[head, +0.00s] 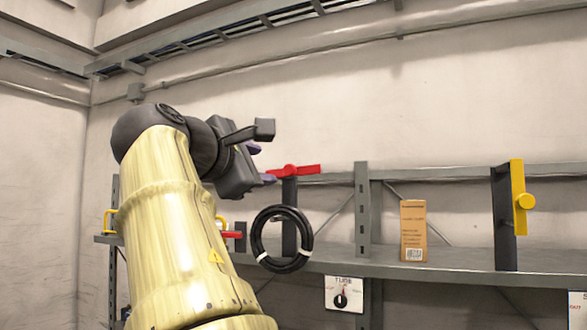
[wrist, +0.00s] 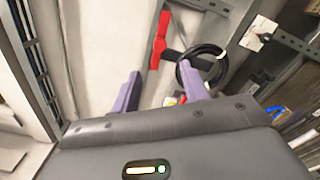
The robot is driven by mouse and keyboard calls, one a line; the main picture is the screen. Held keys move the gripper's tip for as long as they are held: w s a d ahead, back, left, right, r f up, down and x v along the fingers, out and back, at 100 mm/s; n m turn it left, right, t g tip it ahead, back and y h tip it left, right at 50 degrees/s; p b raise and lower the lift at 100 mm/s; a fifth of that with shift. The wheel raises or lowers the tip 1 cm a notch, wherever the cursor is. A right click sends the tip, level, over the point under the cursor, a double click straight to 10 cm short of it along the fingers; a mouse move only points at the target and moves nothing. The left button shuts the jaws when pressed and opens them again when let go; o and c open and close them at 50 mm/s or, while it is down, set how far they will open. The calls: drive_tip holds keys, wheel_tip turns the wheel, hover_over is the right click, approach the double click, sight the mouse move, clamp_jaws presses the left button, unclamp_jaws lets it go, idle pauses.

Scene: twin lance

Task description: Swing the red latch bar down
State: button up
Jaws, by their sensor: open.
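The red latch bar (head: 303,170) lies nearly level across the top of a dark upright post (head: 289,215) on the shelf. In the wrist view the red bar (wrist: 160,40) shows ahead of the fingers, running away from them. My gripper (head: 261,163) is open, just left of the bar's left end, at about its height. In the wrist view the purple fingers of my gripper (wrist: 160,90) are spread with nothing between them. The near end of the bar is close to the gap between the fingers; I cannot tell whether anything touches.
A black coil (head: 282,239) hangs in front of the post. A smaller red bar (head: 232,235) sits lower left, partly behind my arm. A cardboard box (head: 413,230) and a yellow upright bar (head: 519,197) stand right on the grey shelf (head: 455,265).

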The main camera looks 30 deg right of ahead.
sight(288, 170)
drive_tip(key=p+x, duration=0.2)
drive_tip(key=x, duration=0.2)
drive_tip(key=p+x, duration=0.3)
drive_tip(key=x, duration=0.2)
drive_tip(key=p+x, duration=0.3)
drive_tip(key=x, duration=0.1)
drive_tip(key=shift+d+r, duration=0.15)
drive_tip(key=shift+r, duration=0.1)
drive_tip(key=shift+p+x, duration=0.4)
drive_tip(key=shift+x, duration=0.45)
drive_tip(key=shift+f, duration=0.25)
drive_tip(key=shift+c, duration=0.3)
